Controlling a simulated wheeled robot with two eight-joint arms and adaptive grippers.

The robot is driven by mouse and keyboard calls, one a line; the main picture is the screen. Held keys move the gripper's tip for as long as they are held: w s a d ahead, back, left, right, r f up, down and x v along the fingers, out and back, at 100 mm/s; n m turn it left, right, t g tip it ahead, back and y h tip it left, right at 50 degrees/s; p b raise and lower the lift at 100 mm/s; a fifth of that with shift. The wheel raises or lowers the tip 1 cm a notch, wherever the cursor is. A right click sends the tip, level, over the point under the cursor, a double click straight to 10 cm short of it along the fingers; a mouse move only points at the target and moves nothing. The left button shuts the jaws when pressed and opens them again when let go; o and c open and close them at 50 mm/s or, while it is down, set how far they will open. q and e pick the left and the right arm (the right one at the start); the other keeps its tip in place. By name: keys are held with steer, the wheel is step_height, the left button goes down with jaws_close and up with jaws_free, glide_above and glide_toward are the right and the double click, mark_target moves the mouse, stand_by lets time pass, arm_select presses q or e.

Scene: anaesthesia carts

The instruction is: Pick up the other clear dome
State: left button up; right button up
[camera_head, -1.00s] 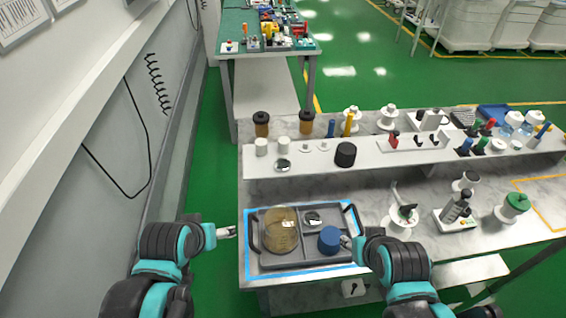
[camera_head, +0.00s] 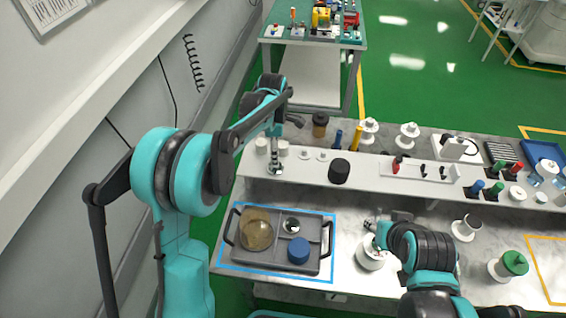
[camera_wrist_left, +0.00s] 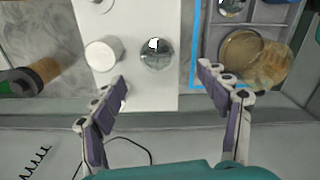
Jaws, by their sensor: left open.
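A small clear dome (camera_wrist_left: 157,54) rests on the white raised shelf (camera_wrist_left: 140,20), beside a white cylinder (camera_wrist_left: 103,54). My left gripper (camera_wrist_left: 160,76) is open and empty, its fingers spread to either side just short of this dome in the left wrist view. In the head view the left gripper (camera_head: 274,165) hangs over the shelf's left end and largely hides the dome. Another small clear dome (camera_head: 292,225) sits in a compartment of the grey tray (camera_head: 229,240). My right gripper (camera_head: 371,224) is by a white round-based object on the table; its fingers are too small to read.
The tray also holds a large brownish transparent dome (camera_head: 256,230) and a blue cylinder (camera_head: 299,250). A black cylinder (camera_head: 339,171) and white pieces stand on the shelf near the left gripper. A brown-and-black bottle (camera_head: 320,124) stands behind it.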

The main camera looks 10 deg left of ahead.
arm_select(q)
step_height(320, 180, down, 3)
steer(key=shift+r+b, duration=0.15)
steer(key=shift+b, duration=0.15)
steer(key=f, duration=0.3)
steer(key=f+b, duration=0.1)
steer(key=f, duration=0.1)
steer(key=shift+w+f, duration=0.2)
steer(key=shift+w, duration=0.1)
steer(key=shift+c, duration=0.3)
steer(key=shift+r, duration=0.1)
steer(key=c, duration=1.2)
